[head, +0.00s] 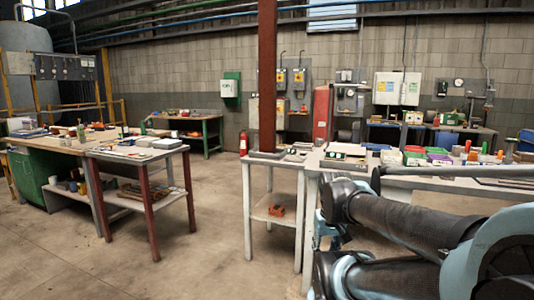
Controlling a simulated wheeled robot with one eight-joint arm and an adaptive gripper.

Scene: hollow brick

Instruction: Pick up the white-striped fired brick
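A small orange-red block (276,210), which may be the fired brick, lies on the lower shelf of the white-legged table in the middle of the head view. It is too small for me to tell whether it has white stripes or holes. My arm fills the lower right of the view, folded in front of the right-hand bench. I cannot make out my gripper in this view, and nothing is seen held.
The white-legged table (262,165) adjoins a bench (340,166) crowded with tools and boxes. A red-legged table (140,156) and a green cabinet (40,185) stand at left. A fire extinguisher (243,143) stands behind. The concrete floor (205,230) between the tables is clear.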

